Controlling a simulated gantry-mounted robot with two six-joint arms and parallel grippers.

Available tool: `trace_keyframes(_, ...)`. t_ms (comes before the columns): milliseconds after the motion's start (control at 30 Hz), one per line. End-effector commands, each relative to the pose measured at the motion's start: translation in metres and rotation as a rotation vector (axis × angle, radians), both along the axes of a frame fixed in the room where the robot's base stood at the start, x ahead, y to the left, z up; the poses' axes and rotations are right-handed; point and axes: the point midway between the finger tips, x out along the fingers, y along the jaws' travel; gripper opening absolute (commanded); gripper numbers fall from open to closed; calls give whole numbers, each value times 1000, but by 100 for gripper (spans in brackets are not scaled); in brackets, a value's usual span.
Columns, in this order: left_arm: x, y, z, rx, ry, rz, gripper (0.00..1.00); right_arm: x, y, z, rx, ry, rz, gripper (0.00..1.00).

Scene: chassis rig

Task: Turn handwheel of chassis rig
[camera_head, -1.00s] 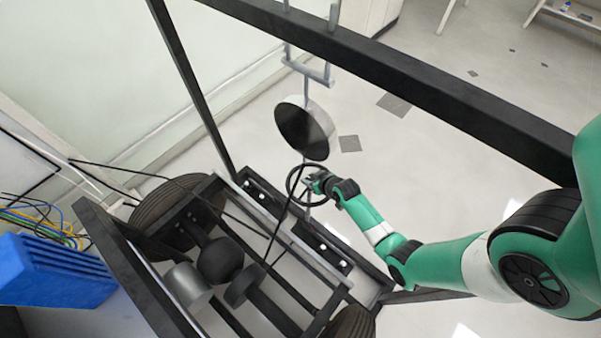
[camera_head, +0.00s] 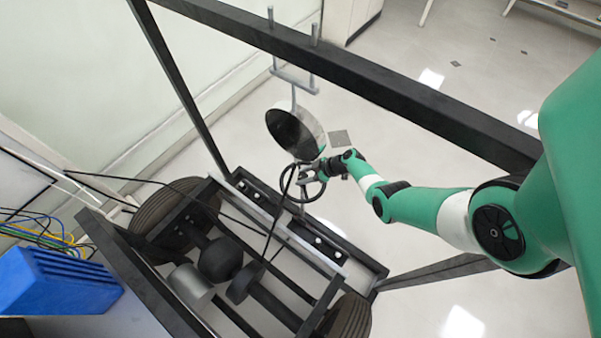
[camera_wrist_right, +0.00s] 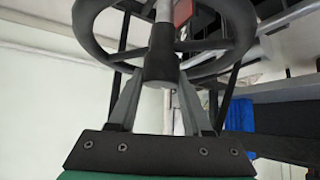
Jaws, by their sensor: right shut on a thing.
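The black handwheel (camera_head: 320,196) with its thin round rim stands at the rear edge of the chassis rig (camera_head: 345,258). My right gripper (camera_head: 309,173) is at the upper right part of the wheel. In the right wrist view, the handwheel's rim (camera_wrist_right: 88,32) arches above the gripper (camera_wrist_right: 160,84). The exact contact is partly hidden. My left gripper is out of view.
A round dark-faced pan-like part (camera_head: 296,134) hangs just above the wheel. A black cable (camera_head: 277,222) runs close to the wheel. A blue crate (camera_head: 55,283) is at the left. Open floor lies right.

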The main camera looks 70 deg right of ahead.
Motion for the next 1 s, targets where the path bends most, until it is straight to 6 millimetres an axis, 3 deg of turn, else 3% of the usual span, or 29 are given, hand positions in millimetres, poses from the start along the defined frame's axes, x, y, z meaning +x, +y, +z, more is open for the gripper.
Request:
trace_keyframes(433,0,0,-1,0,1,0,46,-1,-1,-4,-7,6,174,0)
trace_keyframes(1000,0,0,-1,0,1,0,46,-2,1,-2,-6,5,201,0)
